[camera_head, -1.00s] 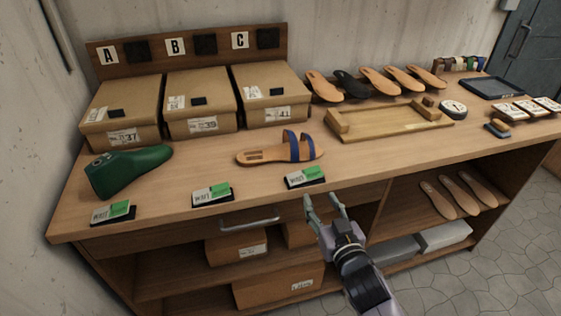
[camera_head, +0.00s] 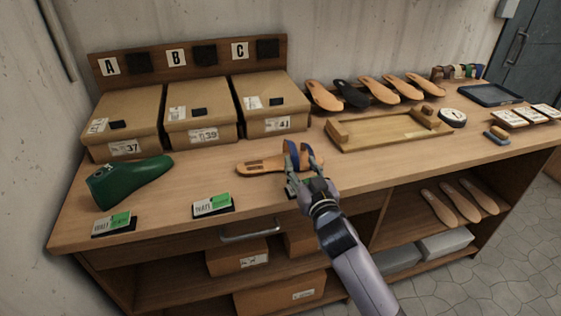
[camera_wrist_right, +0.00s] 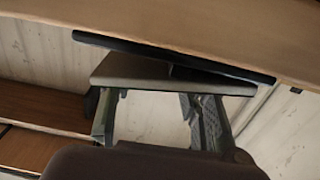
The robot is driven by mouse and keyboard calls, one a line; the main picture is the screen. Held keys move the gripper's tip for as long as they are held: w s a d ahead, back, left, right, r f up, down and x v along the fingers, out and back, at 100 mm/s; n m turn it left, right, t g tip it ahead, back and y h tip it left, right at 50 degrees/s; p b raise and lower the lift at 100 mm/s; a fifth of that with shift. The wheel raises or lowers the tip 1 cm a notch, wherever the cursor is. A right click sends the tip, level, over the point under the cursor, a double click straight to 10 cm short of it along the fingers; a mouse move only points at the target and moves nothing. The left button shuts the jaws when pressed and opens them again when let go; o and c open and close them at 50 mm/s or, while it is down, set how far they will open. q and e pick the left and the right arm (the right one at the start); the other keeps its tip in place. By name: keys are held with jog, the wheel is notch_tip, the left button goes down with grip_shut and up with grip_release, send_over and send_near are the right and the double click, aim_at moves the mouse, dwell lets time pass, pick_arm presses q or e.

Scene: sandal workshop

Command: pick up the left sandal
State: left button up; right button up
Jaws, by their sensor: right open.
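A single tan sandal with blue straps (camera_head: 260,167) lies on the workbench top, toe end to the right. Its strap part is partly hidden behind my right gripper (camera_head: 298,150). The right gripper is open and empty, with its fingertips at the strap end of the sandal. I cannot tell whether they touch it. In the right wrist view, my two fingers (camera_wrist_right: 155,112) are spread apart, with a pale, dark-edged flat thing (camera_wrist_right: 145,72) beyond them, which I cannot identify surely. My left gripper is not in view.
A green-and-white card (camera_head: 213,205) stands left of my right gripper; another is mostly hidden behind it. A green shoe last (camera_head: 128,180) is at the left. Cardboard boxes (camera_head: 198,132) stand behind the sandal. A wooden tray (camera_head: 385,145) lies to its right.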

aim_at(295, 154)
jog(key=x, duration=0.3)
jog(key=shift+w+a+r, duration=0.3)
jog(key=shift+a, duration=0.05)
jog(key=shift+w+a+p, duration=0.2)
jog(key=shift+w+p, duration=0.1)
jog(key=shift+w, duration=0.2)
jog(key=shift+c, duration=0.3)
grip_shut()
